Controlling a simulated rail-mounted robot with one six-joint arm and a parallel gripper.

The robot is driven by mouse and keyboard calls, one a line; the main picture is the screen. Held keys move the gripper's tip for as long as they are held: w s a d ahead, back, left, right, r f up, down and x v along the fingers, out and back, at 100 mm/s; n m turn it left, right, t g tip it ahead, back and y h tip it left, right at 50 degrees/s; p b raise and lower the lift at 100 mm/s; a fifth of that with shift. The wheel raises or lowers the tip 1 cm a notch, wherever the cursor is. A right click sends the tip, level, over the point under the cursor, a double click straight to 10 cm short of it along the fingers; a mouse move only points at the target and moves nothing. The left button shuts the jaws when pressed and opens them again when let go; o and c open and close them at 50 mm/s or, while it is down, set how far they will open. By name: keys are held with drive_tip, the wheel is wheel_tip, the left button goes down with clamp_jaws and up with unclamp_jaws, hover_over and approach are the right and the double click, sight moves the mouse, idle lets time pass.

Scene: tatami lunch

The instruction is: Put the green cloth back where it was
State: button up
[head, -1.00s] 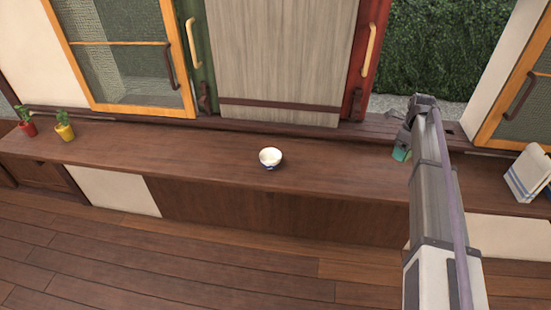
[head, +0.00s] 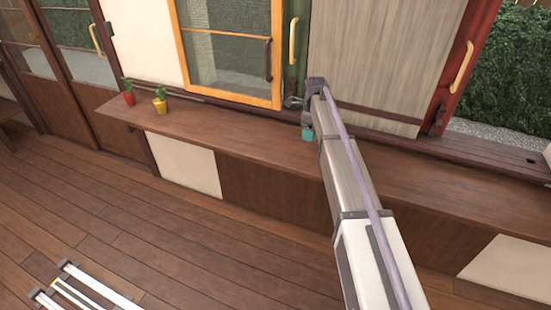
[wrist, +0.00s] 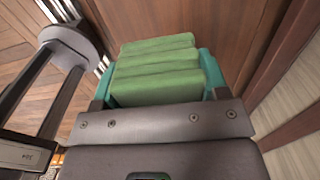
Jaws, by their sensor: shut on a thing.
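The green cloth (wrist: 157,70) is a folded, ridged bundle held between the teal fingertips of my gripper (wrist: 158,78) in the wrist view. The gripper is shut on it from both sides. In the head view my gripper (head: 308,134) is over the long brown wooden ledge, below the orange-framed window. Only its teal tip shows there; the cloth cannot be made out apart from it.
Rails (head: 90,288) lie on the floor at lower left. My arm hides part of the ledge.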

sight(309, 157)
drive_tip(key=shift+a, duration=0.25)
drive_tip(key=shift+d+f+b, duration=0.2)
drive_tip(key=shift+f+b, duration=0.15)
wheel_tip(309, 157, down, 10)
drive_tip(key=b, duration=1)
drive_tip(key=shift+d, duration=0.1)
drive_tip(key=shift+r+p, duration=0.35)
drive_tip(key=shift+r, duration=0.05)
drive_tip(key=shift+f, duration=0.3)
drive_tip(key=o, duration=0.8)
drive_tip(key=shift+r, duration=0.1)
